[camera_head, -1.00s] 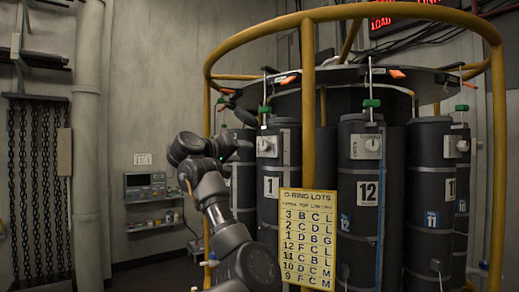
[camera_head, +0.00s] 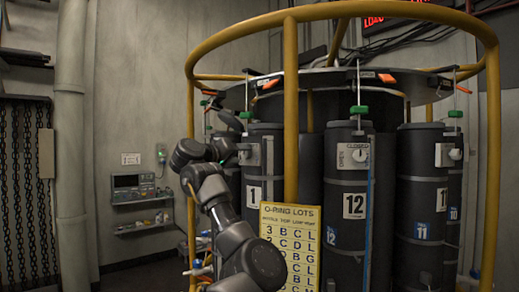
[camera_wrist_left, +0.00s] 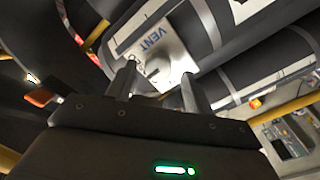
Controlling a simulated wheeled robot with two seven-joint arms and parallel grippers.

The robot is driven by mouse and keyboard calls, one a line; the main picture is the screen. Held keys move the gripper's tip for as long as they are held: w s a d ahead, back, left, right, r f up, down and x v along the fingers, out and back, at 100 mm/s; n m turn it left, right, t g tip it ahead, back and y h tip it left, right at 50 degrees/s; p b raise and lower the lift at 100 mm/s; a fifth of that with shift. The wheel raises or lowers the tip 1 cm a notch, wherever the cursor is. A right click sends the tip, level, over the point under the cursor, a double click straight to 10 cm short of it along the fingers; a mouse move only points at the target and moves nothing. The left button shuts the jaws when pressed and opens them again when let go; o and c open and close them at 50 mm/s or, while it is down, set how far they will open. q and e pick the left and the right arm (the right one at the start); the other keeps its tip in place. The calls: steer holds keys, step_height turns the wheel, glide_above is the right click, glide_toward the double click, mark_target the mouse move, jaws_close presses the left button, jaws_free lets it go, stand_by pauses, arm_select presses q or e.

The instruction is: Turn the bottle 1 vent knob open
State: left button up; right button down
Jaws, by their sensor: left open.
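Bottle 1 (camera_head: 254,195) is a dark cylinder with a white "1" label, standing in the yellow-framed rosette. Its pale vent plate (camera_head: 249,154) is near the top; the knob is hard to make out there. In the left wrist view the plate lettered VENT (camera_wrist_left: 168,45) lies just ahead of the fingers. A pale knob (camera_wrist_left: 159,71) seems to sit between the fingertips, but contact cannot be told. My left gripper (camera_wrist_left: 158,74) is open, its two fingers apart. In the head view it is beside the plate, on its left. My right gripper is not in view.
A yellow post (camera_head: 291,110) and the O-ring lots sign (camera_head: 290,240) stand just right of bottle 1. Bottle 12 (camera_head: 347,180) and bottle 11 (camera_head: 421,180) stand further right. A yellow ring rail (camera_head: 230,33) curves overhead. A wall shelf (camera_head: 142,227) is at the left.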

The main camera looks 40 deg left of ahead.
arm_select(q)
steer(key=shift+w+a, duration=0.15)
steer(key=shift+w, duration=0.3)
steer(key=shift+r, duration=0.1)
steer(key=shift+c, duration=0.5)
steer(key=shift+d, duration=0.35)
steer(key=shift+c, duration=1.4)
steer(key=shift+w, duration=0.1)
steer(key=shift+c, duration=1)
steer(key=c, duration=0.4)
steer(key=shift+a+f+n+b, duration=0.1)
steer(key=shift+f+n+b, duration=0.1)
steer(key=shift+n+b, duration=1.05)
steer(key=n+b, duration=0.2)
steer(key=n, duration=0.3)
steer(key=n+b, duration=0.1)
steer(key=n, duration=0.4)
steer(key=shift+b, duration=0.3)
steer(key=n, duration=0.5)
steer(key=shift+b, duration=0.35)
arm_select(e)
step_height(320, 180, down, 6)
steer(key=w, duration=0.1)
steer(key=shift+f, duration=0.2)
arm_select(q)
steer(key=shift+n, duration=0.35)
